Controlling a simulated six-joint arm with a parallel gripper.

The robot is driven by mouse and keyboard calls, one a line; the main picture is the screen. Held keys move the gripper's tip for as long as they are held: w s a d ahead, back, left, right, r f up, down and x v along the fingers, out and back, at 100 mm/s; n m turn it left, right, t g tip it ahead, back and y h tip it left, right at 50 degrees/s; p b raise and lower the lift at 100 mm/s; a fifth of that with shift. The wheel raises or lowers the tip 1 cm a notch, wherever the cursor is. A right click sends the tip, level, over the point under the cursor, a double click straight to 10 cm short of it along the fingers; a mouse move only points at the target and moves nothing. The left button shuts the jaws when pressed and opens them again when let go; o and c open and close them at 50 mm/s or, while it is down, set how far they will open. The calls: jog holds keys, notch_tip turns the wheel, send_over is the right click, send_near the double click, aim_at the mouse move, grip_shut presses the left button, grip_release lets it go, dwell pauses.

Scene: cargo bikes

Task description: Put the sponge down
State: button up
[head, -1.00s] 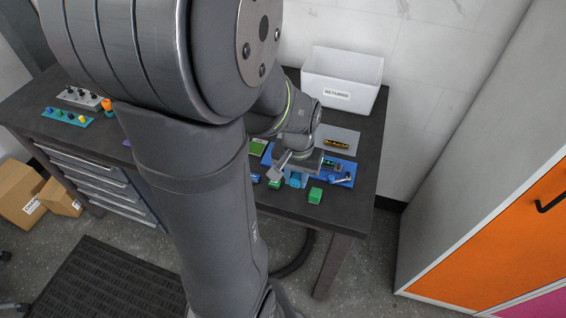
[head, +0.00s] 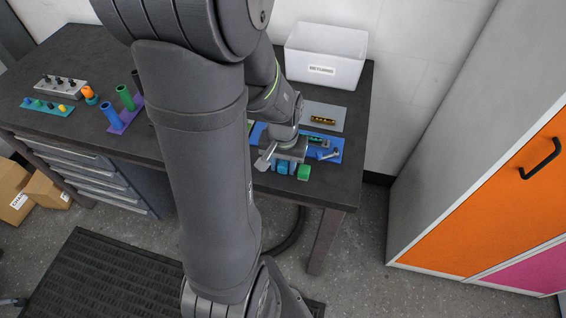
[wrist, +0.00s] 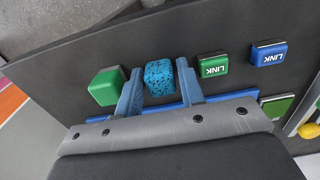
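The sponge (wrist: 159,77) is a blue block with dark speckles.
A green block (head: 303,172) stands close beside the sponge. Green and blue LINK boxes (wrist: 213,66) (wrist: 268,53) lie on the other side. A blue tray (head: 335,146) with tools is behind. A white RETURNS bin (head: 322,55) stands at the back.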

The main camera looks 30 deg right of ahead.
aim_at(283, 164)
jog(key=shift+r, duration=0.15)
notch_tip(283, 164, up, 12)
dwell(0.6)
notch_tip(283, 164, down, 12)
jog(key=shift+f, duration=0.1)
jog(key=shift+r, duration=0.9)
jog(key=shift+f, duration=0.1)
